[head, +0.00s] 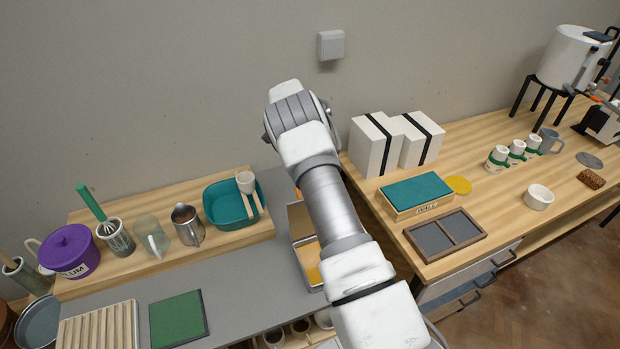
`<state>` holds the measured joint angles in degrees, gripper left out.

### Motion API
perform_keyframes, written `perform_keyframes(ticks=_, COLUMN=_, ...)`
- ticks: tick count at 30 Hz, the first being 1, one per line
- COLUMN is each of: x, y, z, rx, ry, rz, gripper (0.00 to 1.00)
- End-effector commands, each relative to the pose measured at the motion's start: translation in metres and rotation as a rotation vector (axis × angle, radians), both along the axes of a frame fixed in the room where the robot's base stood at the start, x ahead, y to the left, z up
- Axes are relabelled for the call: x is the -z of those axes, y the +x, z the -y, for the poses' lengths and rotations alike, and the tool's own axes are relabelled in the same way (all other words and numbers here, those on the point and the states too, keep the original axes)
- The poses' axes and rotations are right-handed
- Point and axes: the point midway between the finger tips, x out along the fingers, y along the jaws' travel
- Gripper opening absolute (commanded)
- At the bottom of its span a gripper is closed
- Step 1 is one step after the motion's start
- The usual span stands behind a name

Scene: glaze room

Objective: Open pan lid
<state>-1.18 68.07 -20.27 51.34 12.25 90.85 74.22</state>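A purple pan (78,265) with a cream handle at its left stands at the left end of the wooden shelf. Its purple lid (66,242), with a round knob on top, sits on it and looks shut. White lettering, partly readable as "LUM", is on its front. My arm rises through the middle of the view, well to the right of the pan, and bends over near the wall. My gripper cannot be made out; the arm hides what is behind its bent end.
A green-handled whisk in a pot (116,238), a glass jug (151,237), a metal pitcher (187,225) and a teal basin (228,207) stand right of the pan. A slatted rack (100,328) and green mat (178,319) lie in front. White boxes (374,150) stand right of my arm.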

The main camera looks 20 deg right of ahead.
Motion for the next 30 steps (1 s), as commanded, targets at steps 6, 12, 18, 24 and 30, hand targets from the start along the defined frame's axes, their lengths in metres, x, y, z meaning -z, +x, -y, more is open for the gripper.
perform_keyframes(ticks=6, x=0.0059, y=-0.0007, z=-0.0021, rx=0.002, ry=0.002, rz=-0.020, gripper=0.00)
perform_keyframes(ticks=12, x=0.0062, y=-0.0007, z=-0.0021, rx=0.002, ry=0.002, rz=-0.021, gripper=0.00)
perform_keyframes(ticks=18, x=0.0064, y=-0.0008, z=-0.0020, rx=0.002, ry=0.002, rz=-0.021, gripper=0.22)
perform_keyframes(ticks=24, x=0.0040, y=0.0003, z=-0.0017, rx=0.001, ry=0.000, rz=-0.017, gripper=0.45)
perform_keyframes(ticks=30, x=0.0025, y=0.0010, z=-0.0015, rx=0.000, ry=0.000, rz=-0.015, gripper=0.45)
